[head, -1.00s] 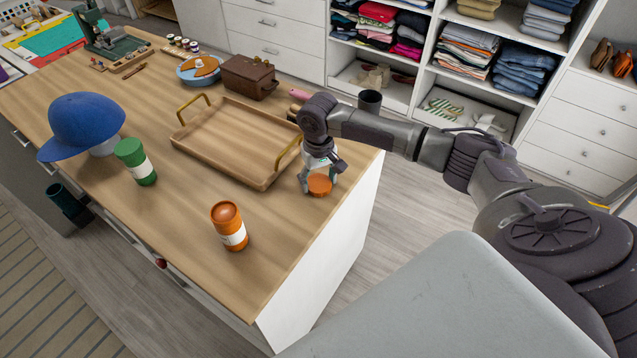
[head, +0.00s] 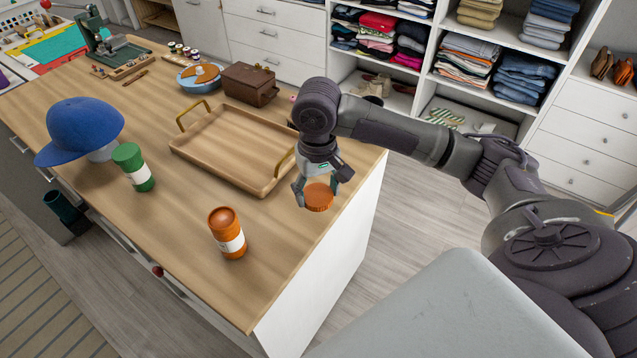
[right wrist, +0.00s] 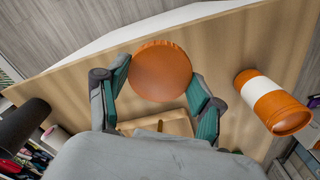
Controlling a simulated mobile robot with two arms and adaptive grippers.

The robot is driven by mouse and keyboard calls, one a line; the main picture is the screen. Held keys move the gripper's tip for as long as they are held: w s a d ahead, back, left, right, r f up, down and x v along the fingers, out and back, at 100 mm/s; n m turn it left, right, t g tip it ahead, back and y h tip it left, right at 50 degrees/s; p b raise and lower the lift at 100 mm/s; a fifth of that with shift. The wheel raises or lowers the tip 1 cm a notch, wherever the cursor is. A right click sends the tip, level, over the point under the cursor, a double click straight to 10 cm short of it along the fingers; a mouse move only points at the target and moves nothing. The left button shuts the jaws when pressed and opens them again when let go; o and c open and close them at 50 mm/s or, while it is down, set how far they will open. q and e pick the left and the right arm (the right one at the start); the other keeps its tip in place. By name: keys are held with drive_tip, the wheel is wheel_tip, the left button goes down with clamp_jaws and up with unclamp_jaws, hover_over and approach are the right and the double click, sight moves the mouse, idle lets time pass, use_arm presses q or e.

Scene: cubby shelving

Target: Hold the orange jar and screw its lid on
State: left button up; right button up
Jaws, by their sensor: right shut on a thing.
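The orange jar (head: 228,233) with a white label stands upright near the front edge of the wooden counter. It also shows at the right of the right wrist view (right wrist: 272,103). The orange lid (head: 319,197) is a ridged disc held flat between the fingers of my right gripper (head: 318,190). In the right wrist view the lid (right wrist: 160,70) shows its round face between the two fingertips. The gripper and lid are above the counter's right edge, to the right of the jar and apart from it. My left gripper is not in view.
A wooden tray (head: 180,147) with brass handles lies behind the jar. A green jar (head: 132,167) and a blue cap (head: 85,127) stand to the left. A brown box (head: 249,84) is behind the tray. The counter around the orange jar is clear.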

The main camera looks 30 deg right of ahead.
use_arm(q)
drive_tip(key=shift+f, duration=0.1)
use_arm(e)
drive_tip(key=shift+s+a+r, duration=0.7)
drive_tip(key=shift+s+r, duration=0.05)
drive_tip(key=shift+s, duration=0.2)
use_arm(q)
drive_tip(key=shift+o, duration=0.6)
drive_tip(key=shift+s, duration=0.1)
